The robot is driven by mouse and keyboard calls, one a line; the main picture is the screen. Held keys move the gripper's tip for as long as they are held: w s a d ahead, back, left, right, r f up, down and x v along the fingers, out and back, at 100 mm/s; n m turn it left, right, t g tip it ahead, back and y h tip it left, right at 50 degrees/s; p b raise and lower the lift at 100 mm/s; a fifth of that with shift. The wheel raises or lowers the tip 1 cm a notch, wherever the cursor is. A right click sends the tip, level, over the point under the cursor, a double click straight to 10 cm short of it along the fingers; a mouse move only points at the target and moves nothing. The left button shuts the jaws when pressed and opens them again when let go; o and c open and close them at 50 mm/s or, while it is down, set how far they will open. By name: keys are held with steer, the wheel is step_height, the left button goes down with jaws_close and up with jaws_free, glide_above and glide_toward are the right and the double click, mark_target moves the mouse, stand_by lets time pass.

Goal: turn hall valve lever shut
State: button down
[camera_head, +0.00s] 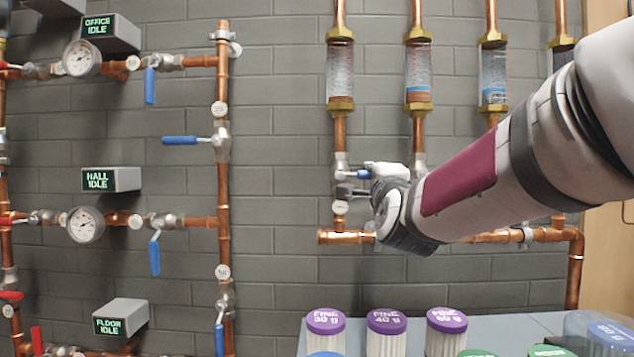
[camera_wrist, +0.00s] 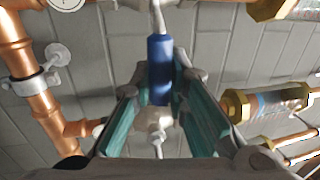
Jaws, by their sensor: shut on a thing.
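My gripper (camera_head: 356,182) is at the valve (camera_head: 340,165) under the leftmost sight glass, right of the hall display. In the wrist view my gripper (camera_wrist: 160,88) has its teal-padded fingers on both sides of a blue lever (camera_wrist: 160,68), shut on it. The lever's blue end (camera_head: 362,174) shows beside my gripper in the head view. The HALL IDLE display (camera_head: 97,180) is at the left, with a gauge (camera_head: 86,225) and a blue lever hanging down (camera_head: 154,254) on the pipe below it.
Copper pipes and sight glasses (camera_head: 418,75) line the brick wall near my arm. A horizontal copper pipe (camera_head: 495,237) runs just below my gripper. Purple-capped containers (camera_head: 387,322) stand low in front. Bare wall lies left of my gripper.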

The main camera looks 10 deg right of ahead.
steer(key=shift+f, duration=0.2)
steer(key=c, duration=1.6)
jaws_free()
steer(key=shift+o, duration=0.2)
steer(key=shift+r, duration=0.1)
steer(key=v, duration=1.2)
